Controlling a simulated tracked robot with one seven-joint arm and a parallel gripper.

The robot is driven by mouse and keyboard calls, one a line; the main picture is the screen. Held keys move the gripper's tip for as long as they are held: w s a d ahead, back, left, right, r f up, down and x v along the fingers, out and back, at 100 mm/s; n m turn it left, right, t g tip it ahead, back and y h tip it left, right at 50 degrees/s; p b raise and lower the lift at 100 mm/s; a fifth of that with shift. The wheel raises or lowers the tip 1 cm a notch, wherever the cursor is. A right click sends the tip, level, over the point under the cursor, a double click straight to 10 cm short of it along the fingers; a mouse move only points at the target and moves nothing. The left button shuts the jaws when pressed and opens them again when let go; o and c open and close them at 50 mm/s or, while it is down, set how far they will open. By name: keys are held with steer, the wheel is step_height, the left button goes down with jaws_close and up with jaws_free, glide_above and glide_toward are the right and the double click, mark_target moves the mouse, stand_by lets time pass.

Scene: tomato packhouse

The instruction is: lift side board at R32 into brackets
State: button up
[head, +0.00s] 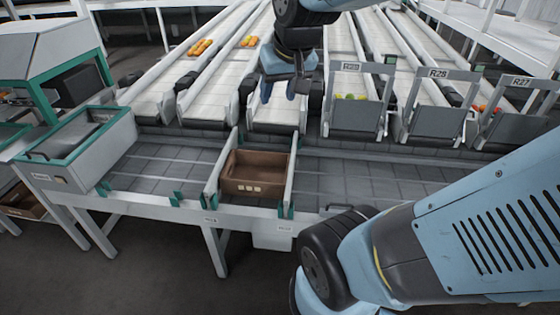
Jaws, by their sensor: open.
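My gripper (279,90) hangs at upper centre, blue fingertips pointing down, open and empty. It shows in front of a roller lane and above the brown crate. On the grey bench, two pale upright boards flank the crate: a left board (214,182) and a right board (290,178). Teal brackets (285,209) stand at the front edge near their ends. Two small labels on the front rail, a left one (210,219) and a right one (285,228), are too small to read, so I cannot tell which board is at R32.
The brown crate (256,188) sits between the boards. A grey bin with teal rim (80,137) stands left. Hinged gates, one marked R28 (438,73) and one marked R27 (520,82), line the right lanes. My arm covers the lower right. Bench left of the crate is bare.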

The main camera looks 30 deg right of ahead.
steer(key=w+d+f+m, duration=0.25)
steer(key=w+f, duration=0.25)
steer(key=w, duration=0.4)
steer(key=m+g+h, duration=0.2)
steer(key=m, duration=0.1)
glide_above(292, 160)
steer(key=s+a, duration=0.1)
steer(key=s, duration=0.1)
step_height(292, 160, down, 36)
steer(key=shift+r, duration=0.2)
steer(key=shift+x, duration=2.7)
steer(key=shift+w+a, duration=0.1)
steer(key=shift+c, duration=0.2)
jaws_close()
steer(key=shift+h, duration=0.3)
